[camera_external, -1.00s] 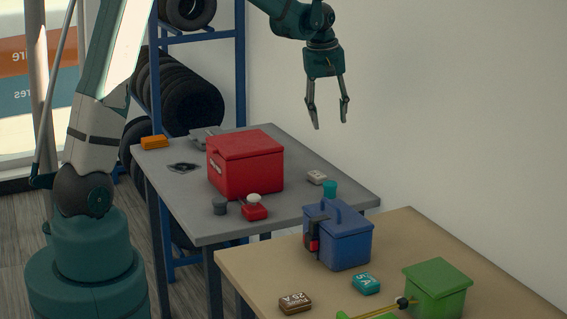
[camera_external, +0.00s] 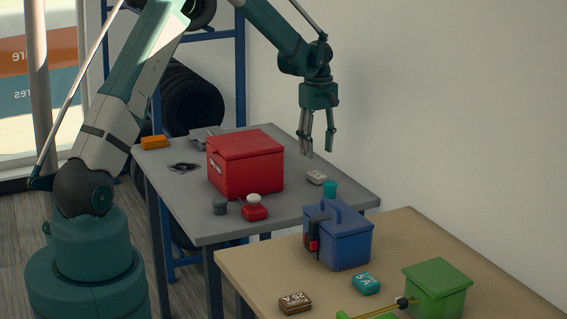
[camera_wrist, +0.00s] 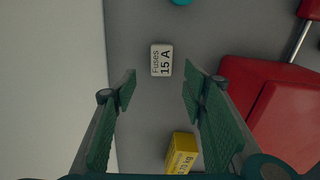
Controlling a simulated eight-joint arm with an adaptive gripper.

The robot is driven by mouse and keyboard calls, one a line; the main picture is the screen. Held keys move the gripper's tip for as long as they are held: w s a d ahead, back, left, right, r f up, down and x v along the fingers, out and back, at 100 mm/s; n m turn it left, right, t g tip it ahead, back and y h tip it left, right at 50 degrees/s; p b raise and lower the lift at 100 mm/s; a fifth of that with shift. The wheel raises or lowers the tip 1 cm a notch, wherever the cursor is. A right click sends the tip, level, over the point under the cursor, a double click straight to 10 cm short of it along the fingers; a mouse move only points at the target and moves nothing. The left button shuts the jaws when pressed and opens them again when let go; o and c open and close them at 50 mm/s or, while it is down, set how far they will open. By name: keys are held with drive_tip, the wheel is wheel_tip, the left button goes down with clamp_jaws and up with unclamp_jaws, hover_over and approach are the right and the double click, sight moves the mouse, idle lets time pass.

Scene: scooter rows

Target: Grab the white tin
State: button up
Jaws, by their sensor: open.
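The white tin (camera_external: 317,177) lies on the grey table, right of the red box. In the wrist view the white tin (camera_wrist: 161,60), labelled "Fuses 15 A", lies ahead of the fingertips and between their lines. My gripper (camera_external: 319,152) is open and empty, pointing down above the table near the tin. Its two fingers also show in the wrist view (camera_wrist: 160,82), apart and with nothing between them. The gripper is clear of the tin.
A red box (camera_external: 245,165) stands left of the tin, close to the gripper. A teal cup-like item (camera_external: 330,189) is beside the tin. A blue box (camera_external: 338,240) stands on the nearer tan table.

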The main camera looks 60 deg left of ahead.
sight(313, 172)
drive_tip(key=shift+a+f, duration=0.1)
drive_tip(key=shift+f, duration=0.1)
drive_tip(key=shift+f, duration=1.25)
drive_tip(key=shift+s+f+b, duration=0.1)
drive_tip(key=shift+f+b, duration=0.3)
drive_tip(key=shift+f, duration=2.2)
drive_tip(key=c, duration=1)
